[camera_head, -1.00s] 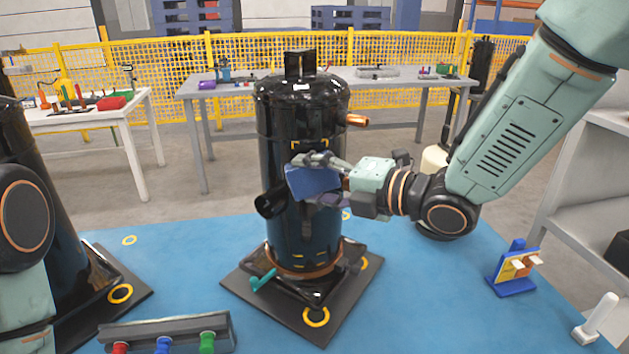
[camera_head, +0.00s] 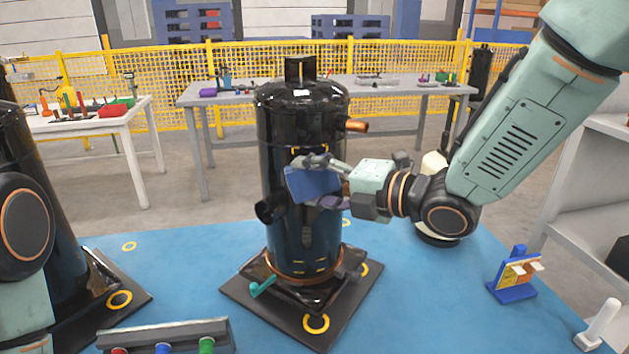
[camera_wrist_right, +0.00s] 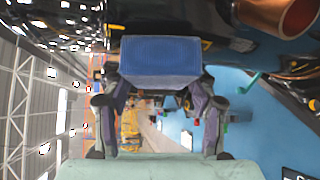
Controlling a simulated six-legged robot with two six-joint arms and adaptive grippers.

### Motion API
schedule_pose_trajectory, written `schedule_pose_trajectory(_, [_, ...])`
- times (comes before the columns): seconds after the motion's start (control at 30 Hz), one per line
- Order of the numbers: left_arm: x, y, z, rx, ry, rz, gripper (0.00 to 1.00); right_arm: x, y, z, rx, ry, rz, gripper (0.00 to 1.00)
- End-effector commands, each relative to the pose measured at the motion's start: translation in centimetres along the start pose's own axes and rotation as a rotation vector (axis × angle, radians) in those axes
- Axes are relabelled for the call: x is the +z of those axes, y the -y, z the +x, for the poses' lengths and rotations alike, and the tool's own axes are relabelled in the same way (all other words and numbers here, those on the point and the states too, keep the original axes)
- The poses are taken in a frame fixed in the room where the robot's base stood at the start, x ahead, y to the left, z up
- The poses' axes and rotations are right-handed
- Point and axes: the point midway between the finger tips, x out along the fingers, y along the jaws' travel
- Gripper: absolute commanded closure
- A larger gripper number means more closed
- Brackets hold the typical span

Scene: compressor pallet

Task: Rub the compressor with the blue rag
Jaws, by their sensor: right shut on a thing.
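The black compressor (camera_head: 290,125) stands upright on a dark square base plate on the blue pallet surface (camera_head: 425,300). A copper stub sticks out at its upper right. My right gripper (camera_head: 325,180) is shut on the blue rag (camera_head: 312,186), held in front of the compressor's middle. The rag seems to be against or very close to the dark wall. In the right wrist view the rag (camera_wrist_right: 160,62) spans between the two fingers, with the dark compressor body above it. My left arm shows at the left edge; its gripper is out of the picture.
A second black cylinder (camera_head: 60,250) stands at the left on its own plate. A rack with coloured handles (camera_head: 165,335) lies at the front. A blue and yellow stand (camera_head: 515,273) and a white handle (camera_head: 600,320) are at the right. Tables and a yellow fence stand behind.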

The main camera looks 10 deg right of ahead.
Motion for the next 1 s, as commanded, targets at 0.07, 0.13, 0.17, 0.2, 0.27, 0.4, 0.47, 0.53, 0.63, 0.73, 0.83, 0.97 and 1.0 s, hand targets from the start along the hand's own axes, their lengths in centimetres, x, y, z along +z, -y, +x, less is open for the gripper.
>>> schedule_pose_trajectory(0.07, [0.0,0.0,0.9,0.0,0.0,0.0,0.75,0.0,1.0,0.2,-0.002,0.004,0.001,0.73])
schedule_pose_trajectory(0.13, [0.0,0.0,1.3,0.0,0.0,0.0,0.75,-0.1,1.4,0.3,-0.002,0.004,0.002,0.73])
schedule_pose_trajectory(0.17, [0.0,0.0,1.4,0.0,0.0,0.0,0.75,-0.1,1.5,0.4,-0.002,0.004,0.001,0.73])
schedule_pose_trajectory(0.2, [0.0,0.0,1.4,0.0,0.0,0.0,0.75,-0.1,1.5,0.4,-0.002,0.004,0.001,0.73])
schedule_pose_trajectory(0.27, [0.0,0.0,1.3,0.0,0.0,0.0,0.75,0.0,1.4,0.4,-0.002,0.005,0.002,0.73])
schedule_pose_trajectory(0.4, [0.0,0.0,1.2,0.0,0.0,0.0,0.75,0.0,1.3,0.4,-0.002,0.005,0.001,0.73])
schedule_pose_trajectory(0.47, [0.0,0.0,1.2,0.0,0.0,0.0,0.75,0.0,1.3,0.3,-0.002,0.006,0.001,0.73])
schedule_pose_trajectory(0.53, [0.0,0.0,1.3,0.0,0.0,0.0,0.75,-0.2,1.3,0.1,-0.001,0.006,0.002,0.73])
schedule_pose_trajectory(0.63, [0.0,0.0,1.5,0.0,0.0,0.0,0.75,-0.9,1.3,-0.5,-0.001,0.005,0.002,0.73])
schedule_pose_trajectory(0.73, [0.0,0.0,1.6,0.0,0.0,0.0,0.75,-1.5,1.3,-1.1,0.0,0.004,0.002,0.73])
schedule_pose_trajectory(0.83, [0.0,0.0,1.8,0.0,0.0,0.0,0.75,-2.1,1.3,-1.8,0.0,0.004,0.002,0.73])
schedule_pose_trajectory(0.97, [0.0,0.0,1.9,0.0,0.0,0.0,0.75,-3.0,1.3,-2.5,0.0,0.003,0.002,0.73])
schedule_pose_trajectory(1.0, [0.0,0.0,2.0,0.0,0.0,0.0,0.75,-3.2,1.3,-2.8,0.0,0.003,0.003,0.73])
